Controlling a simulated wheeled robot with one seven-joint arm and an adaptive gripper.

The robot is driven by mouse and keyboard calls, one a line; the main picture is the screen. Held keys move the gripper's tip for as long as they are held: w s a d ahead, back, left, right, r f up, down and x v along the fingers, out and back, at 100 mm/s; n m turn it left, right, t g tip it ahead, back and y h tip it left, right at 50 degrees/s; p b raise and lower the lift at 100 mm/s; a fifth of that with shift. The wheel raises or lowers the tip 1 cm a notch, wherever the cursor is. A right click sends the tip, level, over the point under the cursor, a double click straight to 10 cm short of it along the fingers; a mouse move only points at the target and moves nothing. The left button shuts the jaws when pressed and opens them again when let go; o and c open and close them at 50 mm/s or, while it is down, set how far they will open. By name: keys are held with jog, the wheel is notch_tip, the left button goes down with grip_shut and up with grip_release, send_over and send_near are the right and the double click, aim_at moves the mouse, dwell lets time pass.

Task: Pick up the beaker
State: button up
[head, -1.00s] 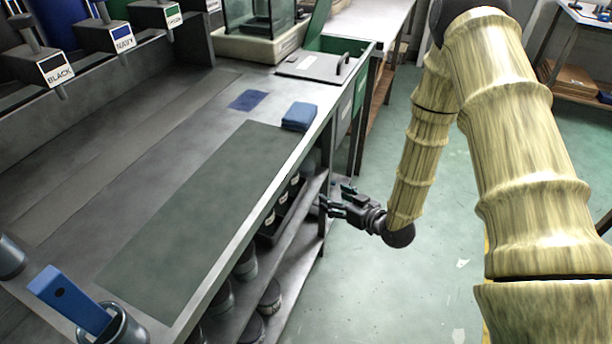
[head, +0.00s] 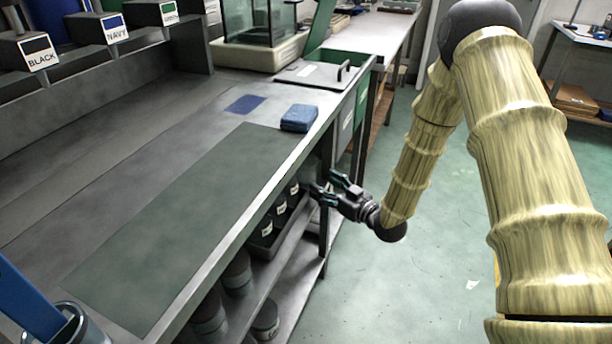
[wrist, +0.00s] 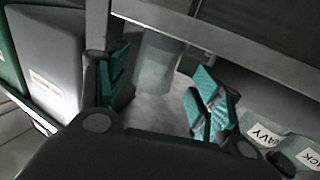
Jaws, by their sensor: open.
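The beaker (wrist: 158,62) is a pale, see-through cylinder in the wrist view, standing upright on the grey shelf under the workbench edge. Its top is partly cut off by the metal edge. My gripper (wrist: 160,86) is open, with one teal-padded finger on each side of the view and the beaker beyond them, roughly between. I see no contact. In the head view my gripper (head: 322,188) is at the bench's front side, below the worktop, by the shelf opening. I cannot make out the beaker clearly there.
Labelled dark pots (wrist: 268,130) stand right of the beaker in the wrist view. A grey bin (wrist: 45,60) is at left. The bench's front edge (head: 262,212) runs above the shelf.

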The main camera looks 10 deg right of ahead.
aim_at(314, 178)
jog(key=shift+b+x, duration=0.65)
jog(key=shift+x, duration=2.45)
jog(key=shift+f, duration=0.1)
jog(key=c, duration=0.7)
